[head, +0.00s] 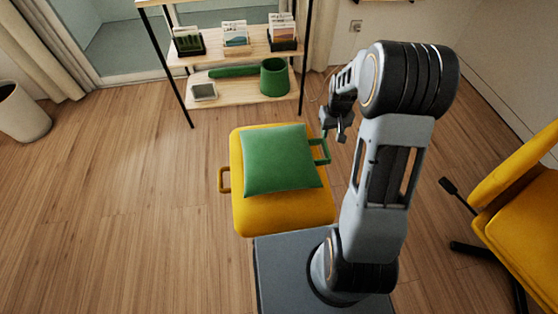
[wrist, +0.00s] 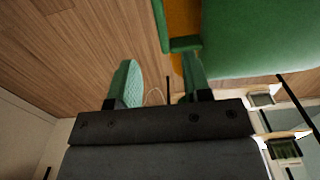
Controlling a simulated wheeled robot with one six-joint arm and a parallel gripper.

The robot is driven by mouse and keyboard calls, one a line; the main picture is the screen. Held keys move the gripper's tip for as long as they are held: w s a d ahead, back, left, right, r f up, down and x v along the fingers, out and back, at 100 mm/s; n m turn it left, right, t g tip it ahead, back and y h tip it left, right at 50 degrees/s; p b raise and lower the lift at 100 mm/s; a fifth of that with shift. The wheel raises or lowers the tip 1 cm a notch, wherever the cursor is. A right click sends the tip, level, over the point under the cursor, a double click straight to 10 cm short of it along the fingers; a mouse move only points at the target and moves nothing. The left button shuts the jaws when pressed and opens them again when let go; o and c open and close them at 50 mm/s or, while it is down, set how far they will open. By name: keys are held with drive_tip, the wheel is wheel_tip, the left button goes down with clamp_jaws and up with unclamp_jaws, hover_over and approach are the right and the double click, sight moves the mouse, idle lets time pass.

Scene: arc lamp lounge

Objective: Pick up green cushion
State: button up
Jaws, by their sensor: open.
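The green cushion (head: 280,160) lies flat on top of a yellow ottoman (head: 285,212). A green loop handle (head: 321,150) sticks out from the cushion's right side. In the wrist view the cushion (wrist: 255,40) fills the upper right, with its handle (wrist: 184,44) at its left edge. My gripper (head: 338,130) is just right of the cushion, close to the handle. In the wrist view my gripper (wrist: 160,82) is open, with bare floor between its fingers. The right finger overlaps the handle's end in the picture; I cannot tell whether they touch.
A shelf (head: 240,92) stands behind the ottoman, holding a green pot (head: 274,77) and several small boxes. A yellow chair (head: 520,220) is at the right. A white bin (head: 20,112) stands far left. The wooden floor left of the ottoman is clear.

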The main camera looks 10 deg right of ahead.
sight(327, 148)
wheel_tip(327, 148, down, 7)
drive_tip(key=shift+f+b, duration=0.1)
drive_tip(key=shift+b, duration=1)
wheel_tip(327, 148, down, 5)
drive_tip(key=b, duration=0.3)
drive_tip(key=shift+c, duration=0.3)
clamp_jaws()
